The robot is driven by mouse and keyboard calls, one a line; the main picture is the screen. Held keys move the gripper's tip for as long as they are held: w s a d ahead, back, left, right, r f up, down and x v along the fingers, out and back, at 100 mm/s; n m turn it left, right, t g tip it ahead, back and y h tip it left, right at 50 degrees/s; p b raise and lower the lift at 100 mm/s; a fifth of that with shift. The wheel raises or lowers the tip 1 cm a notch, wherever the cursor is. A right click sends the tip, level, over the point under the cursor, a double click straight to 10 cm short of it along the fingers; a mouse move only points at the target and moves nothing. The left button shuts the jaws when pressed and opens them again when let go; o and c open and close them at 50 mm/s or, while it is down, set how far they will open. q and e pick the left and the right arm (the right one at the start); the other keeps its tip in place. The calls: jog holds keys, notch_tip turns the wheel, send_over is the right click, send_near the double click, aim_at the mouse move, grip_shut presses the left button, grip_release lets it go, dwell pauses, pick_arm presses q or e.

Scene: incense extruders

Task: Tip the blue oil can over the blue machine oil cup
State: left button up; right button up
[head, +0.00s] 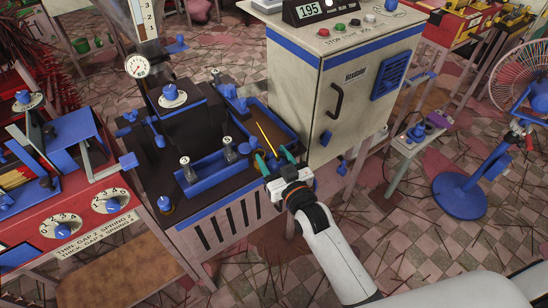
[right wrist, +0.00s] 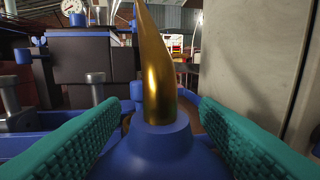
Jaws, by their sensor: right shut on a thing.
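My right gripper (head: 273,160) is shut on the blue oil can (right wrist: 165,152) at the right front edge of the dark machine. In the right wrist view, green finger pads lie on both sides of the can's blue body. Its brass spout (right wrist: 160,75) rises and curves left at the top. In the head view, the thin yellow spout (head: 267,138) slants up and left, and the gripper hides most of the body. Several small blue fittings are on the machine (head: 180,135); I cannot tell which is the oil cup. My left gripper is out of view.
A beige cabinet (head: 330,95) with a blue trim stands close to the right of the can. A blue-edged tray (head: 205,172) with metal posts lies to the left. A red bench (head: 95,215) is farther left, and a fan (head: 460,195) stands at far right.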

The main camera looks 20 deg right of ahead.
jog(key=shift+r, duration=0.1)
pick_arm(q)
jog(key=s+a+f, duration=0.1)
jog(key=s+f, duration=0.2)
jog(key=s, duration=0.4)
pick_arm(e)
jog(key=s+f+g+p, duration=0.1)
jog(key=g+p, duration=0.1)
jog(key=p, duration=0.2)
jog(key=s+d+f+n+g+h+p, duration=0.1)
jog(key=g+p, duration=0.1)
jog(key=p, duration=0.2)
jog(key=s+f+g+p, duration=0.1)
jog(key=p, duration=0.3)
jog(key=shift+s+d+g+h, duration=0.25)
jog(key=shift+d+g+h, duration=0.05)
jog(key=shift+d+g, duration=0.1)
jog(key=shift+s+f+g+p, duration=0.1)
jog(key=shift+f+g+p, duration=0.2)
jog(key=shift+p, duration=0.1)
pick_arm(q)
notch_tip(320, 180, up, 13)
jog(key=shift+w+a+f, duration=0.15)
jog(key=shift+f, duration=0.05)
pick_arm(e)
jog(key=shift+f+n, duration=0.25)
jog(key=shift+n, duration=0.05)
